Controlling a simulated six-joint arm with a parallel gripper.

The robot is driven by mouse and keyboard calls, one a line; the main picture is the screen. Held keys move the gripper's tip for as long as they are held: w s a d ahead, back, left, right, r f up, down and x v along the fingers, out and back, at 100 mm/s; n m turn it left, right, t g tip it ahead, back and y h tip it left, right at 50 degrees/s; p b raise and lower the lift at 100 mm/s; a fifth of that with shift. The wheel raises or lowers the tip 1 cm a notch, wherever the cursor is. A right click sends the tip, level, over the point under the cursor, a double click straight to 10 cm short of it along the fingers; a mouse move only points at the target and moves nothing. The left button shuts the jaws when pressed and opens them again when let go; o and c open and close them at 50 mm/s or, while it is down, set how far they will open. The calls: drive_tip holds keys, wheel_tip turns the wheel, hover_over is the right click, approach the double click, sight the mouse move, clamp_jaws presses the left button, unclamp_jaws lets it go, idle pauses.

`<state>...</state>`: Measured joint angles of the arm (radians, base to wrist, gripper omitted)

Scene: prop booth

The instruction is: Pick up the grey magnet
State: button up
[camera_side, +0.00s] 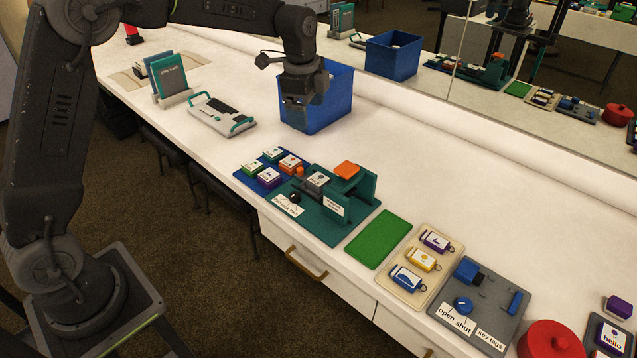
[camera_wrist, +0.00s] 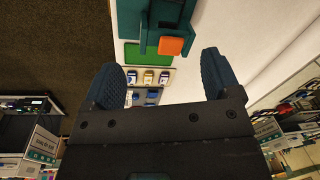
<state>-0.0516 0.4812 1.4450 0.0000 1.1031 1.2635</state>
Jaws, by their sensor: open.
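A small grey block with a pale printed top, which looks like the grey magnet (camera_side: 317,180), sits in the teal fixture (camera_side: 335,225) on the counter in the side view. An orange part (camera_side: 346,169) is at the fixture's back. My gripper (camera_side: 297,104) is high above the counter, in front of the blue bin, up and slightly left of the magnet. In the wrist view my gripper (camera_wrist: 162,76) has its two fingers wide apart with nothing between them. The fixture (camera_wrist: 165,10) shows at the top there, with the orange part (camera_wrist: 171,46); I cannot make out the magnet.
A blue tray (camera_side: 242,176) with several coloured magnets lies left of the fixture. A green mat (camera_side: 379,239), a beige tray (camera_side: 422,287) of key tags and a grey board (camera_side: 488,300) lie to its right. The blue bin (camera_side: 335,103) stands behind. Counter behind the fixture is clear.

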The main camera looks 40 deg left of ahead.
drive_tip(key=w+a+f+m+g, duration=0.1)
drive_tip(key=w+f+m, duration=0.4)
drive_tip(key=f, duration=0.5)
hover_over(320, 180)
drive_tip(key=shift+n, duration=0.4)
drive_tip(key=f, duration=0.8)
drive_tip(key=shift+w+f, duration=0.1)
drive_tip(key=shift+w, duration=0.2)
drive_tip(key=shift+s+f, duration=0.15)
drive_tip(key=shift+f, duration=1.15)
drive_tip(key=shift+s+f, duration=0.15)
drive_tip(key=shift+f, duration=1.15)
drive_tip(key=shift+c, duration=0.3)
drive_tip(key=c, duration=1)
drive_tip(key=shift+o, duration=0.2)
drive_tip(key=shift+r, duration=0.1)
